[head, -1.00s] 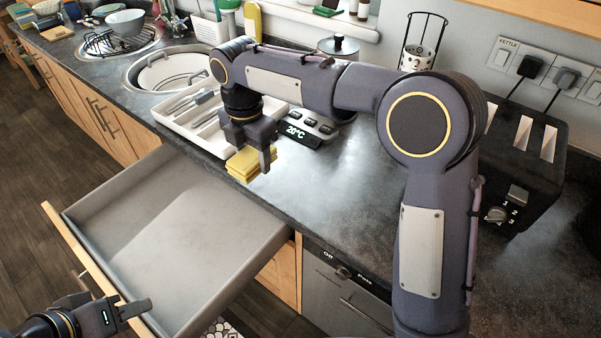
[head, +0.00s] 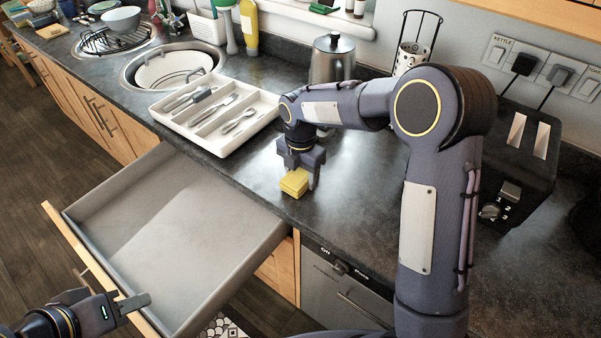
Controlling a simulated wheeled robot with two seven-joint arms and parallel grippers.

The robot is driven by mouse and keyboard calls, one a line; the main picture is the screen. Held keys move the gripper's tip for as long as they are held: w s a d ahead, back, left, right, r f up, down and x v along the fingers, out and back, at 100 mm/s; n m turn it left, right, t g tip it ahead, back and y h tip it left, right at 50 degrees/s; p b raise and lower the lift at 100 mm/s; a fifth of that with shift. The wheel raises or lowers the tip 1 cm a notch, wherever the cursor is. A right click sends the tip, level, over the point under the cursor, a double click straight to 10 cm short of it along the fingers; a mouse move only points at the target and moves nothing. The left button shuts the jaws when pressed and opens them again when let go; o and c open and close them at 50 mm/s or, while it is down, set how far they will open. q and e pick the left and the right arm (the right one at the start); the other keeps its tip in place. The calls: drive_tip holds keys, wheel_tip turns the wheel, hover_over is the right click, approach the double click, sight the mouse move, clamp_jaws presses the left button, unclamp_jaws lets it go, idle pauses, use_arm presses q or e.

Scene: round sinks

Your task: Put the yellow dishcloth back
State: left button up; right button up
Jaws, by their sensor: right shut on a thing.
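The folded yellow dishcloth (head: 293,183) is held by my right gripper (head: 302,172), near the front edge of the counter. The gripper is shut on it from above; whether the cloth touches the counter I cannot tell. An open grey drawer (head: 200,255) lies below and to the left of the cloth, and looks empty. My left gripper (head: 128,306) is at the lower left, by the drawer's wooden front (head: 85,255). Its fingers are seen partly side-on, so I cannot tell if it is open or shut.
A white cutlery tray (head: 215,140) with cutlery stands left of my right gripper. A metal kettle (head: 332,60) stands behind my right arm, a black toaster (head: 515,165) to the right. Round sinks (head: 172,68) are at the back left. The counter around the cloth is clear.

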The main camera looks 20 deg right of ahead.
sight(300, 173)
drive_tip(key=shift+f, duration=0.2)
drive_tip(key=o, duration=1)
drive_tip(key=shift+c, duration=0.2)
wheel_tip(300, 173, up, 11)
drive_tip(key=s+d+r+m+t+y, duration=0.1)
drive_tip(key=s+d+r+m, duration=0.3)
drive_tip(key=s+m, duration=0.2)
drive_tip(key=s+d+f+m+t+y, duration=0.1)
drive_tip(key=s+f+m+t, duration=0.1)
drive_tip(key=s+m, duration=0.8)
drive_tip(key=s+f+m+t+y, duration=0.1)
drive_tip(key=s+f+m+t, duration=0.1)
drive_tip(key=s+m, duration=0.9)
drive_tip(key=shift+s+d+f+t+y, duration=0.2)
drive_tip(key=shift+s+d+t+y, duration=0.1)
drive_tip(key=shift+s+d+y, duration=0.15)
